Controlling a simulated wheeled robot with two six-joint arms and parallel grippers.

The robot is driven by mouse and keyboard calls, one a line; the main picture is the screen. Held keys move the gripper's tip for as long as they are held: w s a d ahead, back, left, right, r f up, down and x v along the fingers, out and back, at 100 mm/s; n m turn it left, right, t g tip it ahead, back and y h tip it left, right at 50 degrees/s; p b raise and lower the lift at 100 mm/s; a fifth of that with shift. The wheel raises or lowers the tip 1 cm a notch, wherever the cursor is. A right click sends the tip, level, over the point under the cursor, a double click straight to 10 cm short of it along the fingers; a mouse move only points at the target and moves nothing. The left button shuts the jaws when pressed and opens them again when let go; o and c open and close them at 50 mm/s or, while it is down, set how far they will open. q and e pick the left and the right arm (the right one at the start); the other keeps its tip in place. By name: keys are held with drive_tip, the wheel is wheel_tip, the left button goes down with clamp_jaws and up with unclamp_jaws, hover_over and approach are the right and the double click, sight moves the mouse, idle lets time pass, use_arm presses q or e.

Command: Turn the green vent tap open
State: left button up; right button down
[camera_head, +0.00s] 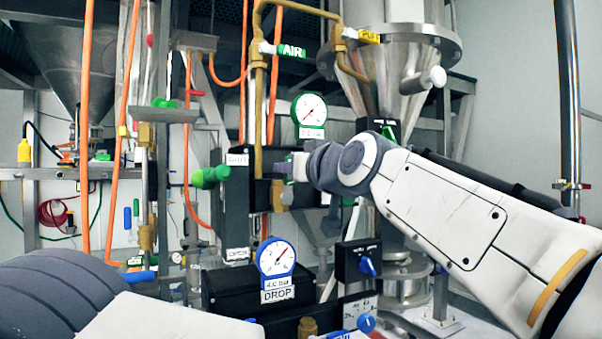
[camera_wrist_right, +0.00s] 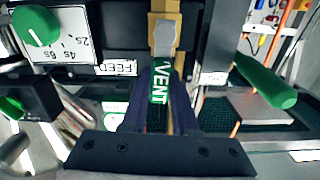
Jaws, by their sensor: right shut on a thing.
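The green vent tap handle, lettered VENT (camera_wrist_right: 160,82), shows in the right wrist view between the two dark fingers of my right gripper (camera_wrist_right: 163,105). The fingers are shut on it, one on each side. The handle runs lengthwise from a brass valve body (camera_wrist_right: 165,28) toward the wrist. In the head view my right gripper (camera_head: 284,168) is at the pipework below the green-rimmed gauge, and the vent handle cannot be made out there. My left arm shows at the lower left, but its gripper is out of frame.
A green cylindrical handle (camera_wrist_right: 265,80) sticks out beside the gripper; a green knob (camera_wrist_right: 36,25) is at the upper left. A green-rimmed gauge (camera_head: 309,110), blue-rimmed gauge (camera_head: 276,257) and blue knob (camera_head: 367,266) surround the arm. Orange hoses hang at left.

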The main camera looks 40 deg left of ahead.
drive_tip(key=shift+s+a+f+n, duration=0.15)
drive_tip(key=shift+s+n, duration=0.1)
drive_tip(key=shift+n, duration=0.15)
drive_tip(key=c, duration=0.7)
unclamp_jaws()
drive_tip(key=b+v, duration=0.6)
drive_tip(key=v, duration=0.4)
drive_tip(key=shift+d, duration=0.25)
